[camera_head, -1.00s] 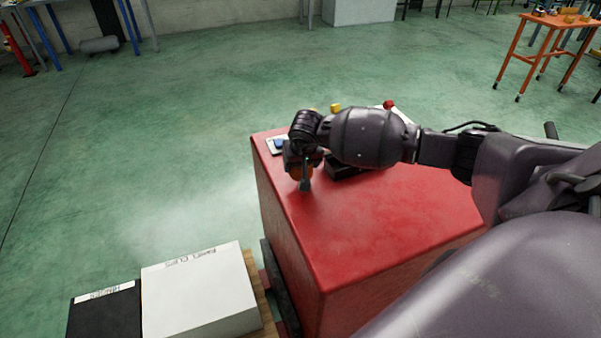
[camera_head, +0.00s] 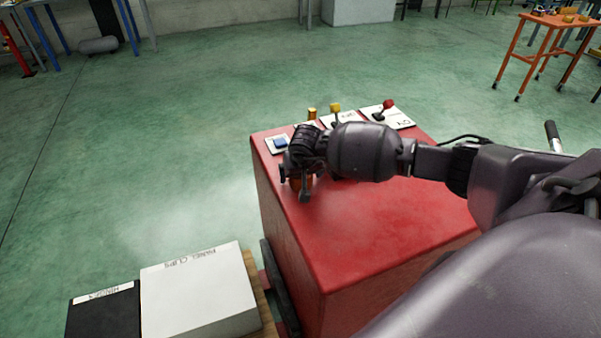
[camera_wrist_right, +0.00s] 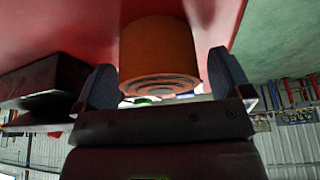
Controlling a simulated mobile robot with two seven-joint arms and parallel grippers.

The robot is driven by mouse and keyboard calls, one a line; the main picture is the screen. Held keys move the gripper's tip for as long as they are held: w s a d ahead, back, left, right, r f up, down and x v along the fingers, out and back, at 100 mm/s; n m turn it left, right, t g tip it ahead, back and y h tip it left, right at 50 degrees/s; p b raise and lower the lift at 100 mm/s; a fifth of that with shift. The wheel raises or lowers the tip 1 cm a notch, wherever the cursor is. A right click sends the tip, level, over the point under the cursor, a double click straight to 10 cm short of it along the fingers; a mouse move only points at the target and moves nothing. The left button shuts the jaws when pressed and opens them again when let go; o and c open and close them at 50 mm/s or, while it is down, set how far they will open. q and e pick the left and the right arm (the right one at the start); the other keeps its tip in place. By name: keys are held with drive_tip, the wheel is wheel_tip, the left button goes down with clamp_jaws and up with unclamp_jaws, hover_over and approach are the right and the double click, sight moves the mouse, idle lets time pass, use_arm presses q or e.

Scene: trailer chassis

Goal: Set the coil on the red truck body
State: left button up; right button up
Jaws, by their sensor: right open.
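The coil (camera_wrist_right: 158,55) is an orange-brown cylinder with rings on its end face. In the right wrist view it sits between the two spread fingers of my right gripper (camera_wrist_right: 165,84), with its far end against the red surface. The red truck body (camera_head: 390,235) is a large red block with a flat top. In the head view my right gripper (camera_head: 294,184) is low over its left part, and only a little of the coil (camera_head: 298,184) shows between the fingers. My right gripper is open around the coil. My left gripper is not in view.
Along the body's far edge are a blue button (camera_head: 280,142), a yellow-topped lever (camera_head: 335,108) and a red-knobbed lever (camera_head: 388,104). A dark block (camera_wrist_right: 40,85) shows beside the gripper in the wrist view. A white box (camera_head: 200,290) and black box (camera_head: 105,312) stand at lower left.

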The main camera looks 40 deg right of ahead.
drive_tip(key=shift+r, duration=0.35)
drive_tip(key=p+v, duration=0.1)
drive_tip(key=v, duration=1)
drive_tip(key=shift+s+r, duration=0.2)
drive_tip(key=shift+r, duration=0.05)
